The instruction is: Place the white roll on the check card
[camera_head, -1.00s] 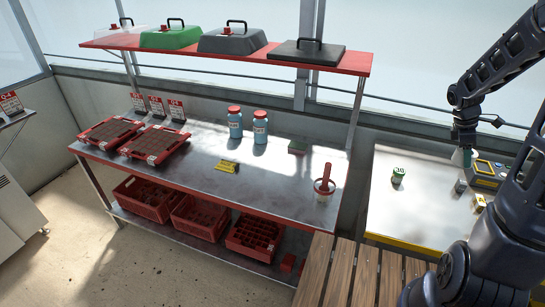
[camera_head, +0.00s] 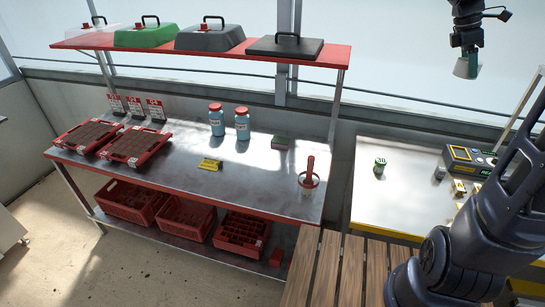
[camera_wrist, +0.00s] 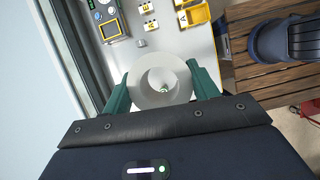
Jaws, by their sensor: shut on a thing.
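My gripper (camera_head: 467,58) is raised high at the top right in the head view, well above the white-topped table (camera_head: 395,208). Its green fingers are shut on the white roll (camera_head: 461,68), one on each side. In the wrist view the roll (camera_wrist: 148,96) shows end-on as a pale ring, with its open core facing the camera. A small green spot shows through the core. I cannot make out the check card for certain in either view.
The steel bench (camera_head: 245,185) on the left carries seed trays, blue bottles and a red-handled tool. A red shelf (camera_head: 200,52) hangs above it.

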